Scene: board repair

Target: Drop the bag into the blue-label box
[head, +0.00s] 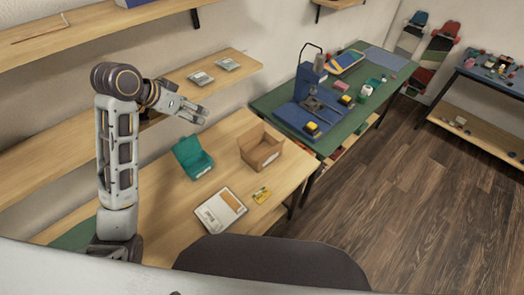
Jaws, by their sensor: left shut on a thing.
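My left gripper (194,113) is shut on the bag, which hardly shows between the fingers. It is raised in front of the wall shelf, above and behind the teal open box (193,158). An open brown cardboard box (262,150) stands to the right of the teal box on the wooden table. Each box seems to have a small label at the front, but I cannot tell the label colours. Two flat grey packets, a left one (200,78) and a right one (228,64), lie on the shelf. My right gripper is not in view.
A white tray or clipboard (212,216) and a small yellow packet (262,195) lie at the wooden table's front. A green bench (275,101) with a blue press (306,84) and a skateboard (345,63) stands behind at right. A dark chair back (270,262) is nearest.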

